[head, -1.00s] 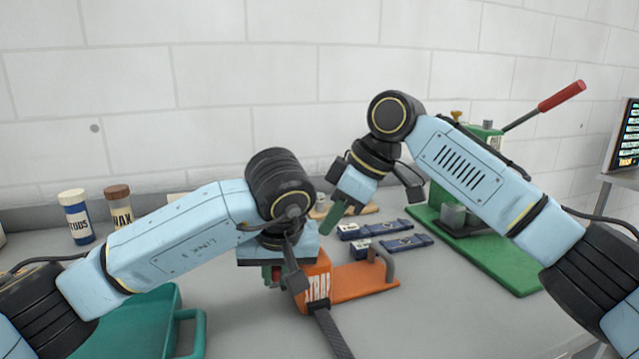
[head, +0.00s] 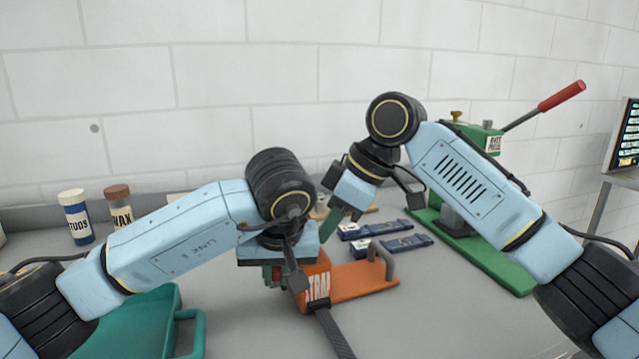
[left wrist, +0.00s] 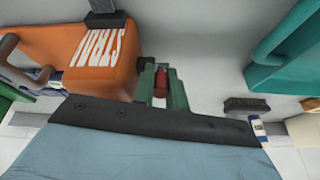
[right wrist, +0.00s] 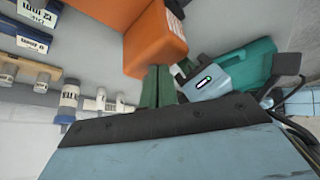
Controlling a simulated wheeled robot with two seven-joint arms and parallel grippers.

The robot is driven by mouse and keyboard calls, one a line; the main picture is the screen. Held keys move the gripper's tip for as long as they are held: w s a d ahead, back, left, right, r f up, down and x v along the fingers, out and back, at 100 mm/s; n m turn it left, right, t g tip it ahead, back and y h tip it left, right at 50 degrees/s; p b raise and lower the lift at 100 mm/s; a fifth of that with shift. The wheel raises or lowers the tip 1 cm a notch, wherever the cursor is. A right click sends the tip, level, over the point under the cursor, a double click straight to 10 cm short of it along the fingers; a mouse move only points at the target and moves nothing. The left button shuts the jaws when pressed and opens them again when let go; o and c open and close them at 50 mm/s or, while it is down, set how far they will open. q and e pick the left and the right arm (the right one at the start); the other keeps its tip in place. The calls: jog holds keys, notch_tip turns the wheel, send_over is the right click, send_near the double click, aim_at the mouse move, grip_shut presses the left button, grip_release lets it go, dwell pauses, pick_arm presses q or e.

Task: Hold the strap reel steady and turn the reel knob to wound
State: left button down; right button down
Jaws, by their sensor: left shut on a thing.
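The orange strap reel (head: 362,278) with white STRAP lettering stands on the bench; it also shows in the left wrist view (left wrist: 80,50). A dark strap (head: 333,335) runs from its front. My left gripper (left wrist: 161,82) is shut on a red piece (left wrist: 160,88) beside the reel, which looks like the reel knob. In the head view the left wrist partly hides it. My right gripper (right wrist: 157,72) has its green fingers side by side, seemingly shut and empty, close to the orange body (right wrist: 155,40). Whether they touch it I cannot tell.
A teal bin (head: 130,322) stands at the front left. Jars (head: 75,215) stand at the back left. Blue boxes (head: 400,243) lie behind the reel. A green press (head: 475,250) with a red-handled lever stands at the right.

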jog(key=shift+s+a, duration=0.1)
dwell(0.3)
jog(key=shift+s+d, duration=0.15)
jog(key=shift+d, duration=0.2)
notch_tip(320, 180, up, 6)
dwell(0.4)
jog(key=w+f, duration=0.3)
jog(key=f, duration=0.3)
jog(key=shift+d, duration=0.3)
dwell(0.5)
jog(key=shift+a, duration=0.35)
dwell(0.6)
